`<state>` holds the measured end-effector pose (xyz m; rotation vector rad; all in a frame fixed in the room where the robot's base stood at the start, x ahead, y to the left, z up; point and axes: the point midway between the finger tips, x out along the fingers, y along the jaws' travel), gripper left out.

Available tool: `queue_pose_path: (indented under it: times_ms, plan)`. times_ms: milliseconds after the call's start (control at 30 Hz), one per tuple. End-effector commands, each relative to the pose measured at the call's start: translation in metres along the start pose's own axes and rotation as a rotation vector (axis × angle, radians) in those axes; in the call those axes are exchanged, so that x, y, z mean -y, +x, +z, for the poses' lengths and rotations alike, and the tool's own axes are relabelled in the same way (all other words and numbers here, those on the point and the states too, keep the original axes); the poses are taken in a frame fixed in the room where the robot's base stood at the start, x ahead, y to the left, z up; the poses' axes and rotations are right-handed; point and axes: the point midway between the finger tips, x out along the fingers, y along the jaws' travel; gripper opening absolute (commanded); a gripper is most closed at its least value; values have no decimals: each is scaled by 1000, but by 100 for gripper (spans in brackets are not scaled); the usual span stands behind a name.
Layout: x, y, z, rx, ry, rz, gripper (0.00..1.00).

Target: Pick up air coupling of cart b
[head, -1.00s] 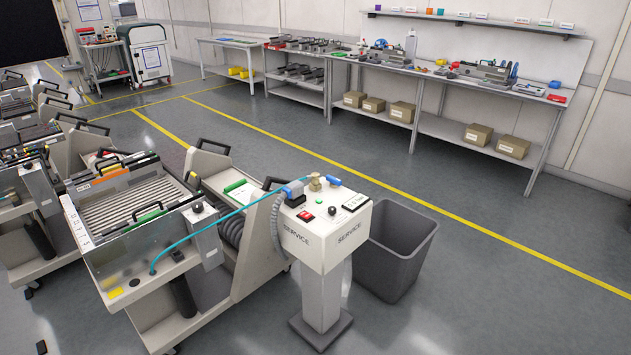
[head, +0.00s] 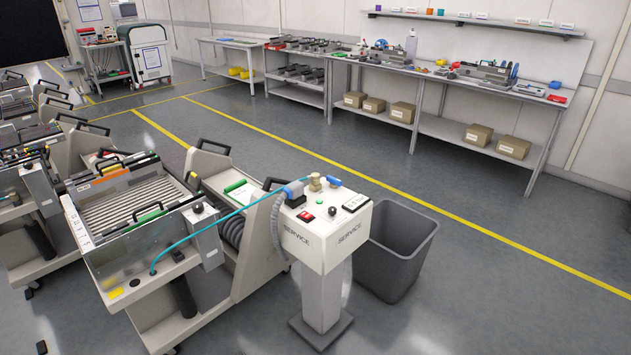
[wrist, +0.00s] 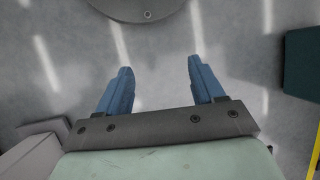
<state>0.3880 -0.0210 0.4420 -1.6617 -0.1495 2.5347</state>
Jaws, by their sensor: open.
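A thin teal hose (head: 225,218) runs from the front of the nearest cart (head: 150,318) up to the top of the service post (head: 325,245). It ends by a brass fitting (head: 315,182) with a small blue part (head: 334,181) beside it. I cannot read which cart is b, and the coupling's exact shape is too small to tell. My gripper (wrist: 158,62) shows only in the wrist view. Its two blue fingers are apart with nothing between them, over grey floor. The coupling is not seen in the wrist view.
A grey bin (head: 395,255) stands right of the post. More carts (head: 25,190) stand at left. Open floor lies towards the workbench (head: 450,83).

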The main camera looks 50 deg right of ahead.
Motion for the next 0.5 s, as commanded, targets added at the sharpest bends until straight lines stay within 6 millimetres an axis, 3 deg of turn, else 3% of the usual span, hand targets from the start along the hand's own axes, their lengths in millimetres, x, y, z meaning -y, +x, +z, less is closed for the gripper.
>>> queue_pose_path:
  times_ms: [33, 100, 367, 500]
  plan:
    - [-6, -14, -23, -33, -3, -18, 68]
    - [-13, -32, -45, -72, -14, -38, 68]
    - [-47, -112, -120, -226, -55, -101, 68]
    - [-72, -162, -154, -313, -79, -123, 68]
